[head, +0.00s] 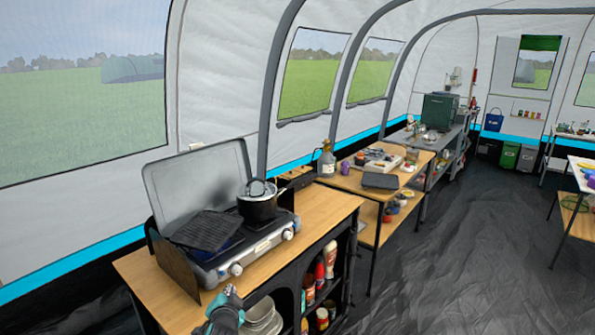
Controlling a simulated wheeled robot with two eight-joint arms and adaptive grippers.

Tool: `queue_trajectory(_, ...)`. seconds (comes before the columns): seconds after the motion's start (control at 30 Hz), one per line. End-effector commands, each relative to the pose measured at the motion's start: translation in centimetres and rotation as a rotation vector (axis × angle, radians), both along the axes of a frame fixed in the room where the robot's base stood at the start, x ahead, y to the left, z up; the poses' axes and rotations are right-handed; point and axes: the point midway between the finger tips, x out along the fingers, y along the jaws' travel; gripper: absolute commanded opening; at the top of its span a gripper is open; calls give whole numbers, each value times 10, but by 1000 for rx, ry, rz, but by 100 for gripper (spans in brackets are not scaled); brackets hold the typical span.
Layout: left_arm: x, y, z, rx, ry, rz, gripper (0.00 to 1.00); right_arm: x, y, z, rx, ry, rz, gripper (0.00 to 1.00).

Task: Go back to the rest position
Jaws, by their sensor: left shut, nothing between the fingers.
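My left gripper (230,292) shows at the bottom of the head view, in front of the near edge of the wooden counter (141,262). Its fingers are shut with nothing between them. A camping stove (262,243) with its lid up stands on the counter beyond the gripper. A lidded pot (258,203) sits on the right burner and a dark ridged griddle (206,231) lies on the left. My right gripper is out of view.
Shelves under the counter hold stacked plates (262,318) and bottles (330,258). A second wooden table (345,180) stands farther along the tent wall. A white-topped table (582,172) is at the far right. The dark floor (450,240) between is clear.

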Motion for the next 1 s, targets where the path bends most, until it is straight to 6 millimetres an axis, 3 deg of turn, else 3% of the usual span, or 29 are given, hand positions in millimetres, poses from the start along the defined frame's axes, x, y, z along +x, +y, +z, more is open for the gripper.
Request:
queue_trajectory(0.1, -45, 4, 16, -123, 72, 62, 0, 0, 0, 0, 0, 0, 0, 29)
queue_trajectory(0.27, -110, 2, 24, -289, 176, 143, 0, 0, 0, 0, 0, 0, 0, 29)
queue_trajectory(0.5, -216, -12, 13, -522, 339, 255, 0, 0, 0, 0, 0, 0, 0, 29)
queue_trajectory(0.6, -252, -20, 5, -597, 398, 291, 0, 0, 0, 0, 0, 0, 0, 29)
queue_trajectory(0.8, -292, -31, -7, -680, 464, 330, 0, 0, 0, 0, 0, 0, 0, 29)
queue_trajectory(1.0, -298, -32, -9, -694, 476, 337, 0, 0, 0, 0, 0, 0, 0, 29)
